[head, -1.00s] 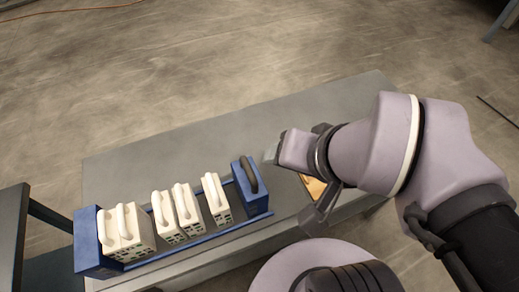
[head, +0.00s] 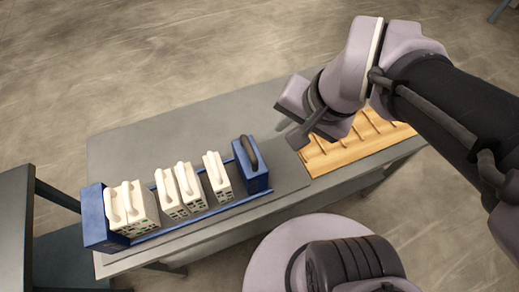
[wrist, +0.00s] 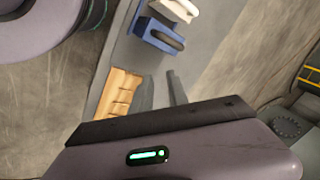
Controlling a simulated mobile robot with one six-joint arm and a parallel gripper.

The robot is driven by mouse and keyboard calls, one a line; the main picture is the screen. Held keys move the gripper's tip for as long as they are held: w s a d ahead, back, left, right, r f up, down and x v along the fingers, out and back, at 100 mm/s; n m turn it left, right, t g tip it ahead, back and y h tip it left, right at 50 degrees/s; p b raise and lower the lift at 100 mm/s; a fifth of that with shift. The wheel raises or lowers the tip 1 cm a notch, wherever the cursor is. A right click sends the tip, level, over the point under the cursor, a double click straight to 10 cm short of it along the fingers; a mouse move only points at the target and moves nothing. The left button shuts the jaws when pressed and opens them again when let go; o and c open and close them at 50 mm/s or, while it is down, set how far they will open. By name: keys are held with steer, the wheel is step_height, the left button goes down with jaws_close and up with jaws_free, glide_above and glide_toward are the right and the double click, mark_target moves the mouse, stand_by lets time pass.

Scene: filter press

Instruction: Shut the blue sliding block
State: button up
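The blue sliding block (head: 252,168) with a dark handle on top stands upright at the right end of the blue rails (head: 205,220). A gap separates it from the nearest white plate (head: 217,177). The block also shows near the top of the wrist view (wrist: 158,38). My gripper (head: 288,124) is above the table, to the right of and beyond the block, not touching it. Its two fingers (wrist: 161,93) stand apart with nothing between them in the wrist view.
Several white plates with handles stand between the block and a blue end piece (head: 98,222) at the left. A wooden slotted tray (head: 335,158) lies at the table's right. The grey table (head: 190,125) is bare behind the rails.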

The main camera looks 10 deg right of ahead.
steer(key=w+d+f+m+g+p, duration=0.1)
steer(key=w, duration=0.1)
steer(key=w+d+f+m+g+p, duration=0.1)
steer(key=w+f+m, duration=0.1)
steer(key=w+d+f+m+g, duration=0.1)
steer(key=w+f, duration=0.1)
steer(key=shift+w+f+y+p, duration=0.15)
steer(key=shift+f+y+p, duration=0.05)
steer(key=shift+y+p, duration=0.2)
jaws_close()
steer(key=f+m+b, duration=0.1)
steer(key=f, duration=0.5)
steer(key=a+f+m+g+b, duration=0.1)
steer(key=f+m, duration=0.1)
steer(key=f, duration=0.4)
steer(key=f+m+g+y+b, duration=0.1)
steer(key=f, duration=0.5)
steer(key=shift+a+f, duration=0.15)
steer(key=shift+f, duration=0.1)
steer(key=a, duration=0.3)
steer(key=shift+s+a+r+b, duration=0.2)
steer(key=shift+s+r+b, duration=0.15)
steer(key=shift+a+r, duration=0.1)
steer(key=shift+a, duration=0.1)
